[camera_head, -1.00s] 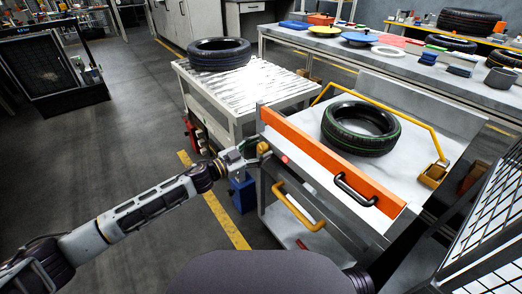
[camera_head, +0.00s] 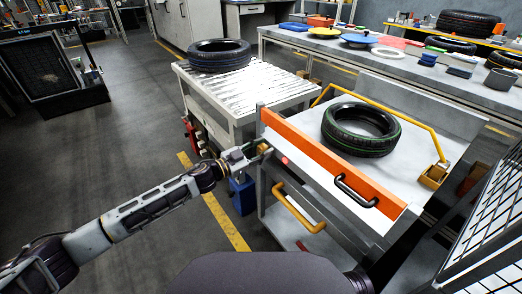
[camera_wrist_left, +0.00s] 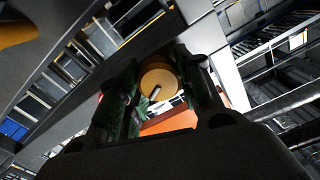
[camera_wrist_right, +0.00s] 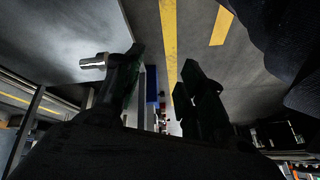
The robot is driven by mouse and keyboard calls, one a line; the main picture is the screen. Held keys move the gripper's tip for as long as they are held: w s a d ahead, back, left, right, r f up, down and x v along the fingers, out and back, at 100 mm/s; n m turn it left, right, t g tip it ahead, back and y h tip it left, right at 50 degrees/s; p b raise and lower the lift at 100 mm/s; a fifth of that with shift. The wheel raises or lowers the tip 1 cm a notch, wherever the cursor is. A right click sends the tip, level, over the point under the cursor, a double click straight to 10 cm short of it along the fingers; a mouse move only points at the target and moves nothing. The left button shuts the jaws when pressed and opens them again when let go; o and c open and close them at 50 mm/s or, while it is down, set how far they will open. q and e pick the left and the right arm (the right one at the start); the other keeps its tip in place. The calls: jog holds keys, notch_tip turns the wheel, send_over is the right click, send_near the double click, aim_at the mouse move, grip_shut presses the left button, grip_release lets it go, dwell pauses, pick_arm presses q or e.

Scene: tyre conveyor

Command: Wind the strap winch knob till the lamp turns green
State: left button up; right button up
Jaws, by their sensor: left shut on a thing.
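The yellow-orange winch knob (camera_head: 262,148) is at the left end of the orange bar on the cart. My left gripper (camera_head: 254,151) is shut on it. In the left wrist view the knob's round face (camera_wrist_left: 158,78) shows between the fingers, with a small dark mark on it. The lamp (camera_head: 284,161) just right of the knob glows red. The strap cannot be made out. My right gripper (camera_wrist_right: 158,88) is open and empty in the right wrist view, above the floor; it is not visible in the head view.
A green-lined tyre (camera_head: 358,146) lies on the cart behind the orange bar (camera_head: 325,158). The bar has a black handle (camera_head: 357,191); a yellow handle (camera_head: 298,209) sits below. A roller table (camera_head: 250,88) with another tyre (camera_head: 219,55) stands behind.

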jog(key=shift+r, duration=0.1)
pick_arm(q)
jog(key=shift+m+p, duration=0.4)
jog(key=m+p, duration=0.3)
jog(key=m, duration=0.2)
jog(key=m+p, duration=0.1)
jog(key=m, duration=0.2)
jog(key=shift+s, duration=0.1)
jog(key=shift+f+m, duration=0.15)
jog(key=shift+m, duration=1.65)
pick_arm(e)
notch_tip(320, 180, up, 6)
jog(key=s+d+g+h, duration=0.1)
jog(key=d, duration=0.1)
jog(key=shift+d+r+g+h, duration=0.15)
jog(key=shift+d+g+h, duration=0.15)
jog(key=shift+d, duration=0.05)
jog(key=shift+s, duration=0.1)
pick_arm(q)
jog(key=o, duration=1)
jog(key=shift+o, duration=0.2)
